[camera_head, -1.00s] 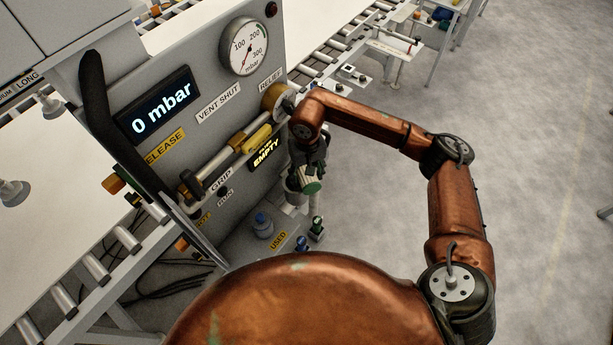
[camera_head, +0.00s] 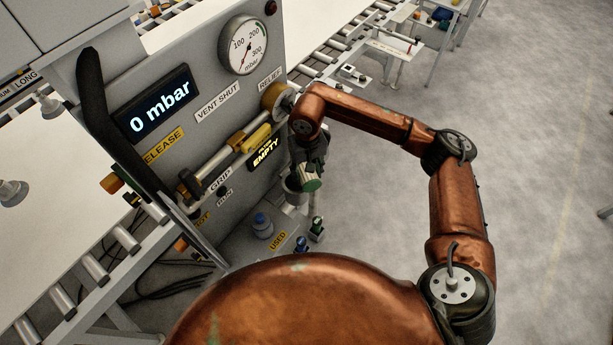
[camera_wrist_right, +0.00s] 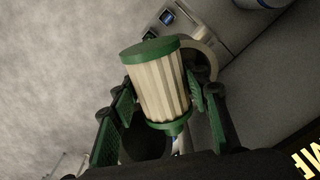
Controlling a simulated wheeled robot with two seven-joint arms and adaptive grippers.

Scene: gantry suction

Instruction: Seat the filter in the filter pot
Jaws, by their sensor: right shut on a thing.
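The filter is a white pleated cartridge with green end caps (camera_wrist_right: 158,85), seen in the right wrist view. My right gripper (camera_wrist_right: 163,108) is shut on it, with green-padded fingers on either side of its lower part. In the head view the right gripper (camera_head: 309,162) points down beside the panel, and the filter's green cap (camera_head: 311,184) shows below it. The grey filter pot (camera_head: 294,192) is just left of and behind the filter, partly hidden by it. In the wrist view the pot's pale rim (camera_wrist_right: 209,58) shows behind the filter, which looks outside it. My left gripper is out of view.
The grey control panel (camera_head: 215,135) stands close left of my right gripper, with a yellow-handled lever (camera_head: 257,137) and an EMPTY display (camera_head: 266,154). A blue-capped bottle (camera_head: 262,226) and small fittings (camera_head: 316,230) stand near a USED label. Open floor lies right.

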